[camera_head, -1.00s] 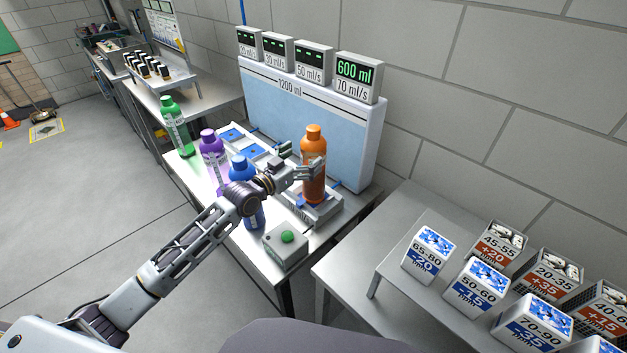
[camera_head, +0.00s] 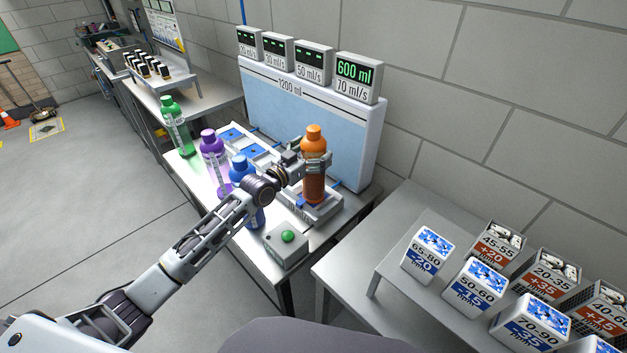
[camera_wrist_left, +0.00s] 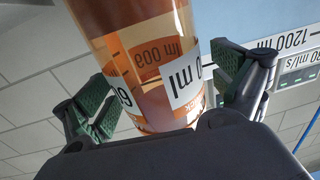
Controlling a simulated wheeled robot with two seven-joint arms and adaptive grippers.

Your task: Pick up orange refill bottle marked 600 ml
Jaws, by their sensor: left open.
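The orange bottle (camera_head: 314,178) stands upright on the rightmost grey platform (camera_head: 322,212) of the dispensing bench, below the display reading 600 ml (camera_head: 356,72). My left gripper (camera_head: 316,163) is at its upper body, with the fingers around it. In the left wrist view the bottle (camera_wrist_left: 150,60) appears between the two green-padded fingers, its label reading 600 ml. The left gripper (camera_wrist_left: 163,95) is open, with a finger on either side of the bottle; a small gap shows at the left finger. My right gripper is not in view.
A blue bottle (camera_head: 240,169) stands close behind my left forearm, with a purple bottle (camera_head: 212,150) and a green bottle (camera_head: 176,125) farther left. A box with a green button (camera_head: 288,237) sits at the bench front. Several labelled boxes (camera_head: 429,255) stand on the right table.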

